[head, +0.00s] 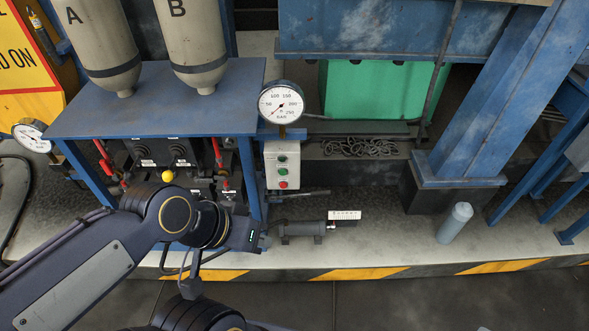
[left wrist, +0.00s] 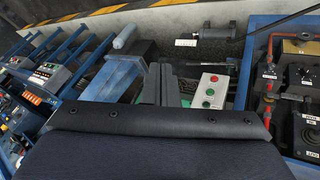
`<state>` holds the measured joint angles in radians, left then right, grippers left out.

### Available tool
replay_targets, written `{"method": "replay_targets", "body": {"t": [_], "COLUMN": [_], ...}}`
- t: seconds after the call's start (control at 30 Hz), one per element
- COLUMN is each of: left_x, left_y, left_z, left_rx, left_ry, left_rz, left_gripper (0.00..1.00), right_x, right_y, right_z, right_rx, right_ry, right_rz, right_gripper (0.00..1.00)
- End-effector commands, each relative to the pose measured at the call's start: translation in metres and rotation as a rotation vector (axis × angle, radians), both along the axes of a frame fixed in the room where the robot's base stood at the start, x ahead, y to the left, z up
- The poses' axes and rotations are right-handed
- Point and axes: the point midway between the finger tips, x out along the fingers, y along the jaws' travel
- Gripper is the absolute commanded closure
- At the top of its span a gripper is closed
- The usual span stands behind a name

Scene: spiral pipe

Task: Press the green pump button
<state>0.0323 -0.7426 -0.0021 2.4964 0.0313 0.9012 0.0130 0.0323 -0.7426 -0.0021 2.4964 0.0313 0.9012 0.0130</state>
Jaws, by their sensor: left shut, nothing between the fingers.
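I cannot read which green one is the pump's. In the left wrist view, the same box (left wrist: 203,97) appears inverted, with its red button (left wrist: 213,78) uppermost and green button (left wrist: 210,91) below. My left gripper (head: 264,241) is shut and empty, below the box in the head view and apart from it. Its fingers (left wrist: 160,84) show left of the box in the wrist view. My right gripper is out of view.
A round pressure gauge (head: 281,103) stands above the box. The blue bench (head: 150,95) carries tanks A and B, with red-handled valves beneath. A grey cylinder (head: 302,230) lies below the box, and a pale bottle-shaped cylinder (head: 455,222) stands right, near the striped edge.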

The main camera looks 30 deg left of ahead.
Motion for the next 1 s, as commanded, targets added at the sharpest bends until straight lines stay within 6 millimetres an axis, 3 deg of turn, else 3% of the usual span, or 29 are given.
{"method": "replay_targets", "body": {"t": [0.23,0.37,0.53,0.67,0.77,0.83,1.0], "left_x": [0.000,0.005,0.033,0.084,0.134,0.167,0.215], "left_y": [-0.001,-0.014,-0.050,-0.058,-0.040,-0.017,0.042], "left_z": [-0.001,-0.016,-0.047,-0.070,-0.098,-0.125,-0.190], "left_rx": [-0.009,-0.140,-0.602,-1.053,-1.391,-1.612,-1.996], "left_ry": [0.005,0.082,0.354,0.609,0.773,0.858,0.938], "left_rz": [0.004,0.062,0.321,0.654,0.950,1.162,1.554], "left_gripper": [1.00,1.00,1.00,1.00,1.00,1.00,1.00], "right_x": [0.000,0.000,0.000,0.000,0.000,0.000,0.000], "right_y": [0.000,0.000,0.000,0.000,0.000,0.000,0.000], "right_z": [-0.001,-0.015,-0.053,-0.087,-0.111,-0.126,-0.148], "right_rx": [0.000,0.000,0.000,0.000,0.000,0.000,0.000], "right_ry": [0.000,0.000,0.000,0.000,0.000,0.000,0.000], "right_rz": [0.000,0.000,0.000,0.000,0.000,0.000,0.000], "right_gripper": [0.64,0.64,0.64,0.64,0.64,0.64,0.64]}}
